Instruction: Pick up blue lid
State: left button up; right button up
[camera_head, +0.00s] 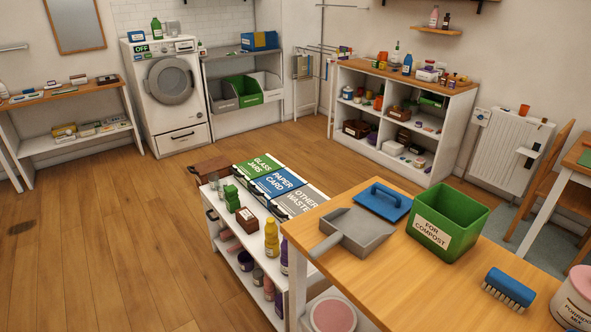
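A flat blue lid-like piece (381,203) with a raised handle lies on the wooden tabletop at the lower right, behind a grey dustpan (357,232) and left of a green bin (447,222) labelled "FOR COMPOST". A second blue lid (277,183), marked "PAPER CARD", sits between a green "GLASS JARS" lid (258,167) and a grey "OTHER WASTE" lid (299,201), at the low white shelf unit. Neither of my grippers shows in the head view, so their states are hidden.
A blue brush (508,289) and a pink-and-white tub (574,298) stand on the front table (400,290). A cube shelf (400,120) stands at the back wall.

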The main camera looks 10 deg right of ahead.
aim_at(390, 204)
jog(key=z, duration=1.5)
jog(key=j+z, duration=0.1)
jog(key=z, duration=0.25)
jog(key=j+z, duration=0.15)
jog(key=z, duration=0.2)
jog(key=j+z, duration=0.15)
jog(key=z, duration=0.15)
jog(key=j+z, duration=0.3)
jog(key=j, duration=0.15)
jog(key=k+j+z, duration=0.15)
jog(key=j+z, duration=0.15)
jog(key=k+j+z, duration=0.1)
jog(key=j, duration=0.2)
jog(key=k+j+z, duration=0.1)
jog(key=j, duration=0.25)
jog(key=k+j+z, duration=0.1)
jog(key=j, duration=0.2)
